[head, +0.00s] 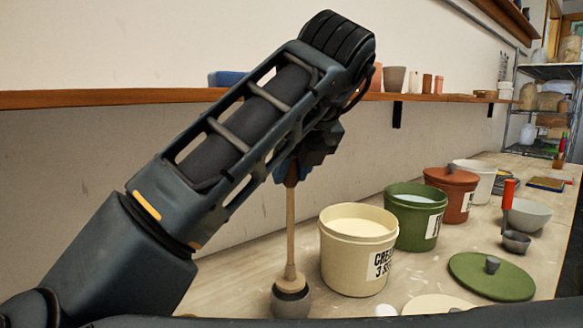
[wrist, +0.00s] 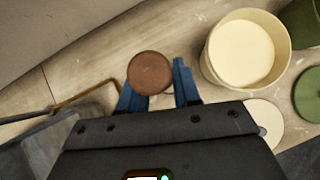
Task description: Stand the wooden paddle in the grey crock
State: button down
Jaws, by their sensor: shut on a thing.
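My gripper (head: 288,172) points down and is shut on the upper end of the wooden paddle (head: 290,230). The paddle hangs upright, its wider foot at the mouth of the small grey crock (head: 291,303). I cannot tell how far the foot is inside the crock. In the wrist view the paddle's round brown top (wrist: 150,73) lies between the blue fingers (wrist: 158,86) and hides what is below. The crock does not show clearly there.
A cream bucket (head: 357,262) stands close right of the crock. A green bucket (head: 413,218) and a red-brown bucket (head: 452,196) stand beyond it. A green lid (head: 480,278) lies at front right. A wall shelf (head: 110,98) runs behind my arm.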

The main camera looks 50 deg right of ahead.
jog(key=shift+f+b, duration=1.8)
jog(key=shift+f, duration=0.45)
jog(key=shift+f+b, duration=0.45)
jog(key=shift+f, duration=0.15)
jog(key=c, duration=0.7)
grip_release()
jog(key=p, duration=0.1)
send_near(292, 200)
jog(key=shift+x, duration=1.15)
